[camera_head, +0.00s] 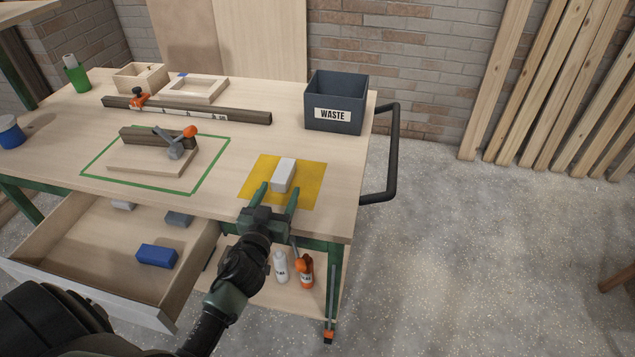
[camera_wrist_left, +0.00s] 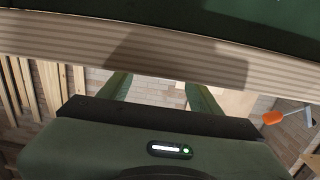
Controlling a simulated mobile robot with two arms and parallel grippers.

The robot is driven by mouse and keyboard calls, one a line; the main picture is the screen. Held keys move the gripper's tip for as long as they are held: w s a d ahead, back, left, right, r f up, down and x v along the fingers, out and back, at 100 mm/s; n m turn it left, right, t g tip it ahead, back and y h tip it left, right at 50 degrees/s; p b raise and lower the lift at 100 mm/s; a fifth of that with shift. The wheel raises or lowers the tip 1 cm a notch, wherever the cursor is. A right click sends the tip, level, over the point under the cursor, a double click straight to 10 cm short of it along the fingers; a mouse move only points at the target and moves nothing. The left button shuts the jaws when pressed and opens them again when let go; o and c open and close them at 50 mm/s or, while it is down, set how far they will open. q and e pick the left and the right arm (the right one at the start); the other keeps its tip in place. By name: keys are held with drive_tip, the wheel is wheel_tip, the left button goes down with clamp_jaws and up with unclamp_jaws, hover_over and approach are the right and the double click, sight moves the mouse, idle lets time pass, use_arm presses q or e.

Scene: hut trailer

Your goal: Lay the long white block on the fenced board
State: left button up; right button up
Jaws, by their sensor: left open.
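The long white block (camera_head: 284,173) lies on a yellow mat (camera_head: 310,190) near the right end of the workbench. My left gripper (camera_head: 279,189) is open, at the near end of the block. Its two fingers point at the block, and I cannot tell whether they touch it. The left wrist view shows the two green fingers (camera_wrist_left: 158,92) apart; the block cannot be made out there. The fenced board (camera_head: 145,165) lies inside a green tape outline, with a dark wooden fence (camera_head: 140,135) along its back and a grey clamp with an orange knob (camera_head: 190,131) on it. My right gripper is not in view.
A dark waste bin (camera_head: 337,101) stands behind the mat. A long dark bar (camera_head: 215,115) and a wooden frame (camera_head: 195,89) lie behind the board. An open drawer (camera_head: 100,262) holding a blue block (camera_head: 156,256) juts out front left. A black handle (camera_head: 393,150) projects right.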

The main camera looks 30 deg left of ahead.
sight(278, 184)
use_arm(q)
drive_tip(key=shift+w+a, duration=0.1)
drive_tip(key=shift+w, duration=0.35)
drive_tip(key=x, duration=0.2)
drive_tip(key=a+p+x, duration=0.1)
drive_tip(key=x, duration=0.1)
drive_tip(key=shift+w+a+r, duration=0.1)
drive_tip(key=shift+w, duration=0.05)
drive_tip(key=shift+x, duration=1.1)
drive_tip(key=shift+w+a, duration=0.15)
drive_tip(key=shift+w, duration=0.25)
drive_tip(key=c, duration=1)
clamp_jaws()
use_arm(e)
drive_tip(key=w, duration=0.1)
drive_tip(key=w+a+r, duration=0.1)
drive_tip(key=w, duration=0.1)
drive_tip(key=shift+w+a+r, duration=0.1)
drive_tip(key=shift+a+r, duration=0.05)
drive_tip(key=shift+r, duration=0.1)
